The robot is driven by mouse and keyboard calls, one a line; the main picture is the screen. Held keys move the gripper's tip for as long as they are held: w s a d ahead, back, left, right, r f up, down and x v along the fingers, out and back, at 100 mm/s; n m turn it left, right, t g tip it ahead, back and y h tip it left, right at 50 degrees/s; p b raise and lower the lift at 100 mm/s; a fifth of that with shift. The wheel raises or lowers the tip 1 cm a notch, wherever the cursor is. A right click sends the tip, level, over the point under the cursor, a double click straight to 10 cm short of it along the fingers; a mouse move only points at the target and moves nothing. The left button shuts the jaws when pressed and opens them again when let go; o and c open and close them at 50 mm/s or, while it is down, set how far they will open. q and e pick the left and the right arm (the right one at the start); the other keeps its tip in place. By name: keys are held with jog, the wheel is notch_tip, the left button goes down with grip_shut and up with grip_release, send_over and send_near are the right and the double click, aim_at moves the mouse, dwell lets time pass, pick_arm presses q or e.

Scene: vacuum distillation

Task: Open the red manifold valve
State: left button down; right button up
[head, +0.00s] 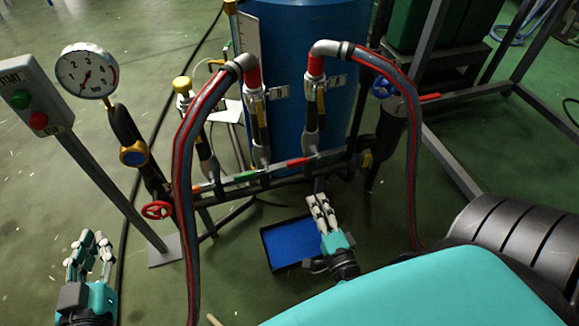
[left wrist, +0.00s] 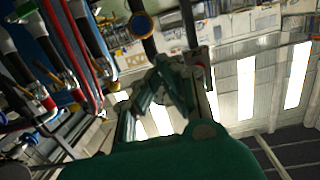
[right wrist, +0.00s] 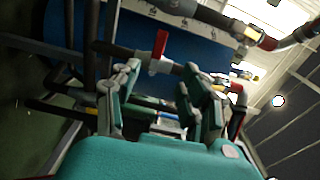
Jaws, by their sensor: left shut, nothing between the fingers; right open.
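The manifold is a dark horizontal pipe (head: 270,171) in front of the blue drum, with small coloured levers. Its red lever (head: 298,161) is towards the right end; a red lever also stands up from a pipe in the right wrist view (right wrist: 160,43). My right gripper (head: 318,203) is below and slightly right of this lever, open and empty. In the right wrist view its fingers (right wrist: 165,80) point towards the pipe, apart from the red lever. My left gripper (head: 88,243) is shut and empty at the lower left, far from the manifold.
A red handwheel (head: 157,210) sits at the manifold's left end, and a green lever (head: 246,177) along it. Two hoses (head: 183,170) arch in front. A blue tray (head: 285,243) lies on the floor. A button post (head: 105,190) stands left.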

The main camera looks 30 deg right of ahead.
jog(key=b, duration=0.1)
send_near(297, 165)
jog(key=w, duration=0.2)
jog(key=b+x, duration=0.1)
jog(key=x, duration=0.6)
jog(key=shift+w+d+b, duration=0.25)
jog(key=shift+d+b, duration=0.05)
jog(key=shift+b, duration=0.05)
pick_arm(q)
notch_tip(297, 165, up, 12)
jog(key=s+d+t+h, duration=0.1)
jog(key=s+t+h, duration=0.1)
jog(key=t, duration=0.6)
jog(key=shift+s+h, duration=0.2)
jog(key=shift+h, duration=0.1)
pick_arm(e)
jog(key=shift+w+d+r, duration=0.1)
jog(key=shift+w+d, duration=0.05)
jog(key=shift+w, duration=0.3)
pick_arm(q)
jog(key=shift+f, duration=0.1)
pick_arm(e)
grip_shut()
